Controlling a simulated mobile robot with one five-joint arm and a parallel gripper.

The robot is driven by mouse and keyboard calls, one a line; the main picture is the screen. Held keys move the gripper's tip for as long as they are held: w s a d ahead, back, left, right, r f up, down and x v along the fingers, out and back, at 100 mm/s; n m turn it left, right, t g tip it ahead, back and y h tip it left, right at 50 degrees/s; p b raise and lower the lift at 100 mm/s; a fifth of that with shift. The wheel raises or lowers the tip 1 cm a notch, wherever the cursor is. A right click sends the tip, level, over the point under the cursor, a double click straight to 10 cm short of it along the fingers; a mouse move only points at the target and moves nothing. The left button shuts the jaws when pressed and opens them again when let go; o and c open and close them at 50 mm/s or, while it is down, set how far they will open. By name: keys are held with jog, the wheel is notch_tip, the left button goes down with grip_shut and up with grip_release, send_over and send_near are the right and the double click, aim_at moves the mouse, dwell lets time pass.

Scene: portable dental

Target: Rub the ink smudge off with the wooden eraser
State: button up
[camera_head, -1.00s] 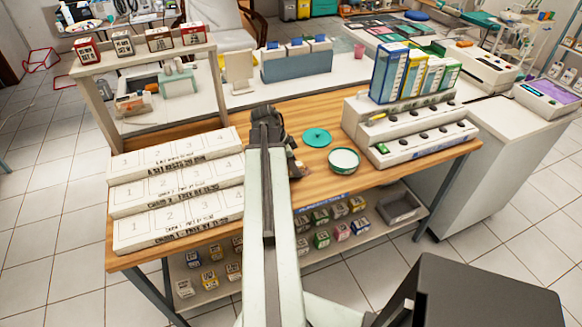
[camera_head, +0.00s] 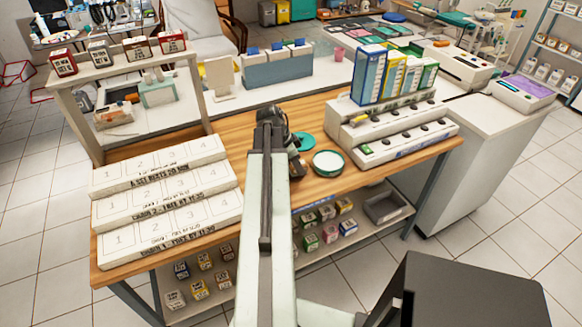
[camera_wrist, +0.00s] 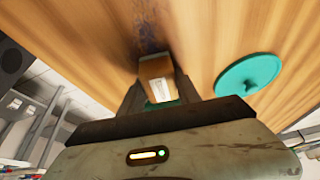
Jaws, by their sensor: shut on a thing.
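In the wrist view my gripper (camera_wrist: 155,98) is shut on the wooden eraser (camera_wrist: 155,68), a brown block with a pale label on its near face. A dark purplish ink smudge (camera_wrist: 150,35) shows on the wooden tabletop just beyond the eraser. The eraser is close to the wood; I cannot tell whether it touches. In the head view my gripper (camera_head: 272,122) is over the middle of the table, and my arm hides the eraser and the smudge.
A teal lid (camera_wrist: 248,75) lies right of the gripper, and a round white tub with a green rim (camera_head: 328,163) stands nearby. Stepped numbered white boxes (camera_head: 165,195) fill the left of the wooden table (camera_head: 236,130). A tiered white rack (camera_head: 390,128) stands at right.

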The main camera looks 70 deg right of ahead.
aim_at(290, 171)
jog(key=shift+s+d+f, duration=0.1)
jog(key=shift+f, duration=0.1)
jog(key=shift+c, duration=0.6)
jog(key=shift+w+a+r, duration=0.15)
jog(key=shift+w+a, duration=2.6)
jog(key=shift+a, duration=0.05)
